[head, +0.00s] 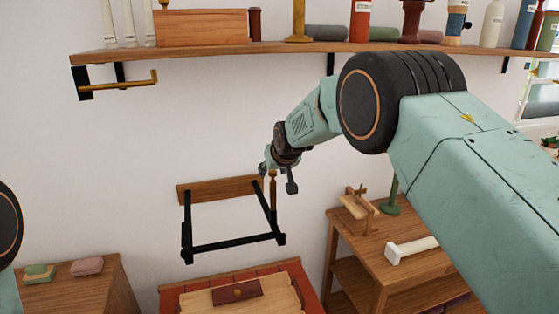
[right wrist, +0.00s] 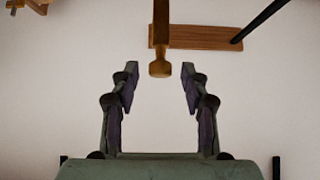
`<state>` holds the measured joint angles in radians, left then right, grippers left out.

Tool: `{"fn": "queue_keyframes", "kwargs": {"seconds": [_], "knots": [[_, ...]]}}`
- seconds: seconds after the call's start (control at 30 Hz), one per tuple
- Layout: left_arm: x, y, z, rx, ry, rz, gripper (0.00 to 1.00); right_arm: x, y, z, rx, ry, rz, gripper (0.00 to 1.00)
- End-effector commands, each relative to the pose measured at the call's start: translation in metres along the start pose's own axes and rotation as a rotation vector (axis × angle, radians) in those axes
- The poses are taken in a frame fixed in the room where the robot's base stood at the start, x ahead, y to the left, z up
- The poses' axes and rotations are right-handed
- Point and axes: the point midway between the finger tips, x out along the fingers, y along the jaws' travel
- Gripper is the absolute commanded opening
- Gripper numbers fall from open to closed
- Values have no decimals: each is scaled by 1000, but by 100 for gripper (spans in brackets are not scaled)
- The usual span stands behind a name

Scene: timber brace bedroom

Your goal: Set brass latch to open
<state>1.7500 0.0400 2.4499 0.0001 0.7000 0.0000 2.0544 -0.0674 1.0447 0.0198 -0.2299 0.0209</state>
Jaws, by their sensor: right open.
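The brass latch (head: 273,190) is a slim upright bar at the right end of a wall-mounted wooden strip (head: 215,190) with a black folding frame (head: 238,244). In the right wrist view the latch (right wrist: 160,45) points down and ends in a squared knob, in front of the strip (right wrist: 205,37). My right gripper (head: 278,179) is at the latch's upper part in the head view. In the right wrist view my right gripper (right wrist: 160,88) is open and empty; the knob is just beyond its fingertips, centred between them. My left gripper is out of view.
A long wooden shelf (head: 240,49) with bottles and boxes runs above. A brass rod on a black bracket (head: 84,83) hangs under its left end. A red-edged chest (head: 308,296) stands below the frame, a wooden side table (head: 343,232) to the right.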

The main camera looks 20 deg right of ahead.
Motion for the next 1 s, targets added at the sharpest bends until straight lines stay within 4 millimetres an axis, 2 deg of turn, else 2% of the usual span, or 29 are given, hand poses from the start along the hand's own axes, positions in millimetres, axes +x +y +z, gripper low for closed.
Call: {"fn": "queue_keyframes", "kwargs": {"seconds": [0.4, 0.6, 0.8, 1.0], "knots": [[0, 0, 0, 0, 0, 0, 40, -64, 0, -2, 0, 3, 0, 46], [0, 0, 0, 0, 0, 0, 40, -89, 0, -1, 0, 3, 0, 46], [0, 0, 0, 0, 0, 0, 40, -98, 0, -1, 1, 3, 0, 46], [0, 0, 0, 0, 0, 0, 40, -98, 0, -1, 0, 3, 0, 46]]}}
